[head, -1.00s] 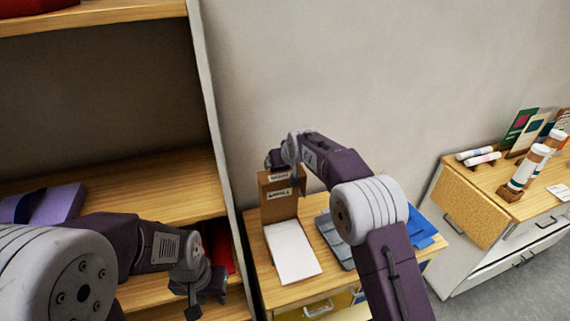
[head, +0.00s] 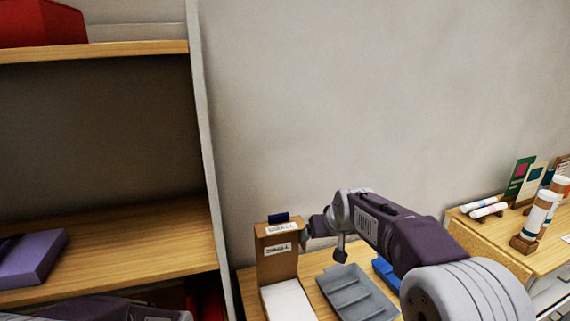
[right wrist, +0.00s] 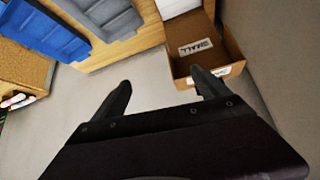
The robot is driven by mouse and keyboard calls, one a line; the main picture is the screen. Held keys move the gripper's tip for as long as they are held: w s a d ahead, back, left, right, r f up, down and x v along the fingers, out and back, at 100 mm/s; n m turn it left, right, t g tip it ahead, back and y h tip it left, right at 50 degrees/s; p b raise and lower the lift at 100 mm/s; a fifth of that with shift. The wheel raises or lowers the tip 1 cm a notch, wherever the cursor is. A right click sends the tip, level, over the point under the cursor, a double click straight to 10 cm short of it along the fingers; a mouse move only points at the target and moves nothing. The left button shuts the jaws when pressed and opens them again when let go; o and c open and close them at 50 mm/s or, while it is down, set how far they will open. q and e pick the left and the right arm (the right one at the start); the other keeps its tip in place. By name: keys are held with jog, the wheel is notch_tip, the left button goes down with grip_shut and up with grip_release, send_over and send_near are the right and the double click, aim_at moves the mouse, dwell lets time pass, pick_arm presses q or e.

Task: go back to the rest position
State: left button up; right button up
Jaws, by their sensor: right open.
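My right gripper (right wrist: 160,78) is open in the right wrist view, with nothing between its fingers. In the head view my right arm reaches in from the lower right, and its wrist end is close to the right side of a brown cardboard box (head: 277,262). The box also shows beyond the fingers in the wrist view (right wrist: 208,62), with a label reading SMALL. A small dark blue piece shows at the box's top edge; I cannot tell whether it is part of my gripper. Only a bit of my left arm shows at the bottom left; its gripper is out of view.
White sheets (head: 286,300) lie before the box, beside a grey compartment tray (head: 356,294) and a blue tray (head: 386,272). A wooden shelf (head: 120,236) with a purple box (head: 32,258) stands left. A cabinet with white tubes (head: 538,215) stands right. The wall between is bare.

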pick_arm(q)
notch_tip(320, 180, down, 4)
jog(key=shift+r+b, duration=0.2)
jog(key=shift+b, duration=1.05)
pick_arm(e)
jog(key=s+d+f+m+g, duration=0.1)
jog(key=s+d+f+g, duration=0.2)
jog(key=s+f, duration=0.7)
jog(key=s+d+f+g+h, duration=0.1)
jog(key=s+d+f+g, duration=0.2)
jog(key=s+f, duration=0.8)
jog(key=s+d, duration=0.1)
jog(key=s, duration=0.7)
jog(key=shift+f+m, duration=0.25)
jog(key=shift+m, duration=0.15)
jog(key=shift+d, duration=0.1)
